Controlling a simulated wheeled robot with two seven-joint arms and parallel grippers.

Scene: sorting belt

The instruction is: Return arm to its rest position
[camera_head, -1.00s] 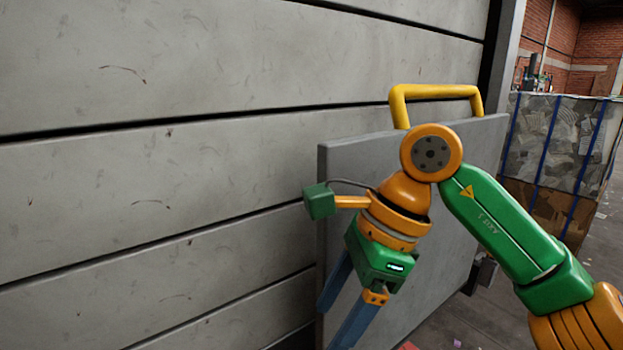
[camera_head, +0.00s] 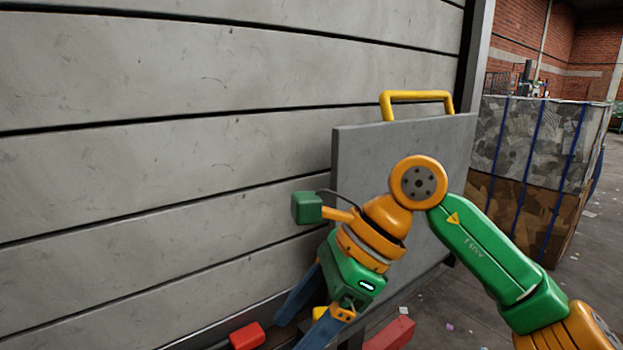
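My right arm comes in from the lower right, with its green forearm and orange joints. My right gripper (camera_head: 292,334) points down and to the left, low in the view. Its two blue fingers stand apart, so it is open. I see nothing held between them, though the fingertips are near the bottom edge. My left arm and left gripper are not in view.
A grey panel (camera_head: 350,160) with a yellow handle (camera_head: 417,95) stands behind my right arm. A grey slatted wall (camera_head: 180,150) fills the left. Red pieces (camera_head: 247,336) (camera_head: 391,334) lie low. Strapped bales (camera_head: 530,150) stand at right beside open floor.

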